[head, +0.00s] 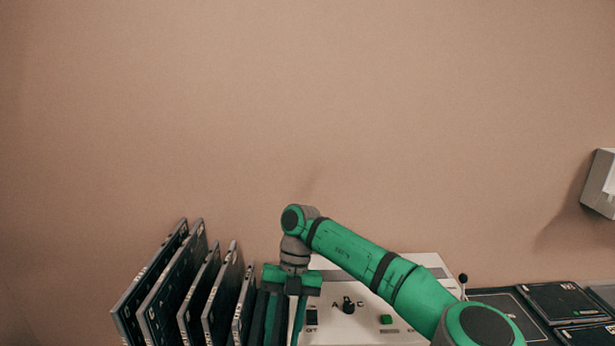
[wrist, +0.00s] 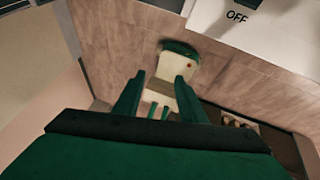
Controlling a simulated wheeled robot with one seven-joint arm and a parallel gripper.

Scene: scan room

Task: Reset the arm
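My gripper (head: 284,322) hangs down from the bent green arm in the head view, between the row of upright dark plates and the white control panel (head: 330,283). Its fingertips are cut off by the lower edge there. In the wrist view, the two green fingers of my gripper (wrist: 160,92) stand apart, with nothing seen held between them. The panel's corner with the word OFF (wrist: 234,17) shows at the top right of the wrist view. My forearm covers part of the panel in the head view.
Several dark plates (head: 166,285) stand upright at the left. The panel carries a black knob (head: 348,305), a green button (head: 386,319) and, near its right edge, a black-balled lever (head: 463,280). Dark flat cases (head: 562,300) lie right. A pale box (head: 600,184) is on the wall.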

